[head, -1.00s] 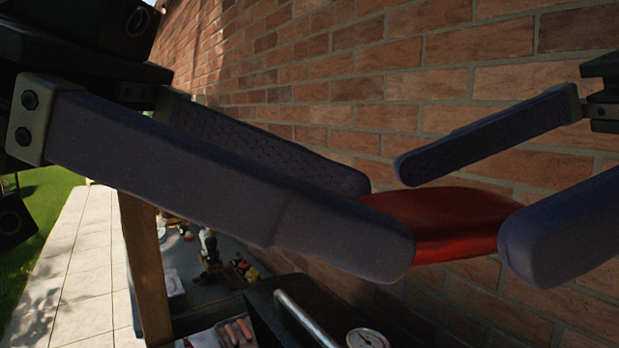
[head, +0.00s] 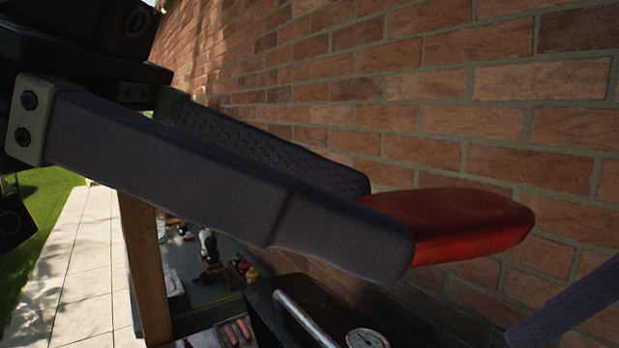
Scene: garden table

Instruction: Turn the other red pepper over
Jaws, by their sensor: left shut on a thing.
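A red pepper (head: 465,225) shows in the head view, right of the middle, held up in the air before the brick wall. My left gripper (head: 378,222) comes in from the left and is shut on the pepper's left end. The pepper's right end is free and sticks out to the right. Of my right gripper, only part of one finger (head: 575,305) shows at the lower right edge, apart from the pepper. Its other finger is out of view.
A brick wall (head: 440,110) fills the back and right. Below are a dark grill with a metal handle (head: 305,320) and a round gauge (head: 367,339), sausages on a tray (head: 236,331), and a table with small bottles. A wooden post (head: 145,270) stands at left.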

